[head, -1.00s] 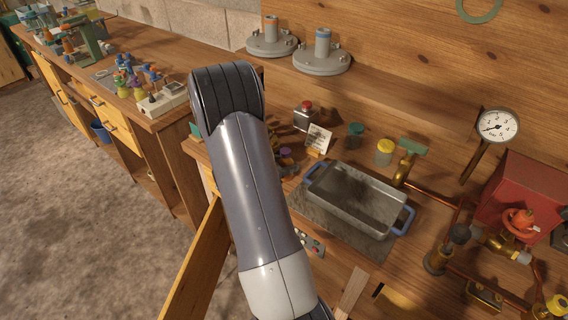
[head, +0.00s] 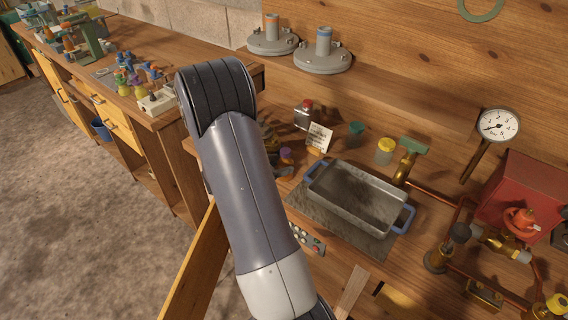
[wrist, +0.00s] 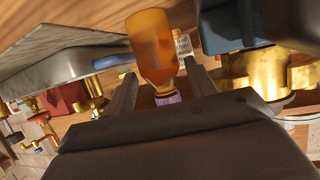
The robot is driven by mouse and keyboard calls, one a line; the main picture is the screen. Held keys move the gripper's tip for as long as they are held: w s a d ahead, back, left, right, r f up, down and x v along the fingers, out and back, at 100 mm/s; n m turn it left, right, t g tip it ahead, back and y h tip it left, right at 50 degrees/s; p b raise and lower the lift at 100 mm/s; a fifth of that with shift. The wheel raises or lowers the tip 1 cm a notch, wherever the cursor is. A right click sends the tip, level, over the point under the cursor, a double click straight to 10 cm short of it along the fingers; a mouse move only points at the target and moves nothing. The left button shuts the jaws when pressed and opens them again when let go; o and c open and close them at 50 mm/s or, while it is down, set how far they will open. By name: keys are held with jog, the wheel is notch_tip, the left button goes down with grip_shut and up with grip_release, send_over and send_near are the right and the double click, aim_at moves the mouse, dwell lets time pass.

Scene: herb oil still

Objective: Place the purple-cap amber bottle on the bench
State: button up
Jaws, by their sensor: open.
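The amber bottle (wrist: 153,45) with a purple cap (wrist: 166,98) shows large in the wrist view, upside down in the picture, with its base toward the wooden bench (wrist: 60,22). My gripper (wrist: 160,70) is open, with one finger on each side of the bottle and a gap on both sides. In the head view the purple cap (head: 286,153) shows just right of my arm. My arm hides much of the area around it, and the bottle's base contact with the bench is hard to make out.
A metal tray with blue handles (head: 358,198) lies right of the bottle. A white card (head: 319,137), a red-capped tin (head: 304,114), a green-lidded jar (head: 355,134) and a yellow-lidded jar (head: 385,150) stand behind. Copper pipes and a red box (head: 522,195) fill the right.

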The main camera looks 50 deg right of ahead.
jog(key=v, duration=0.9)
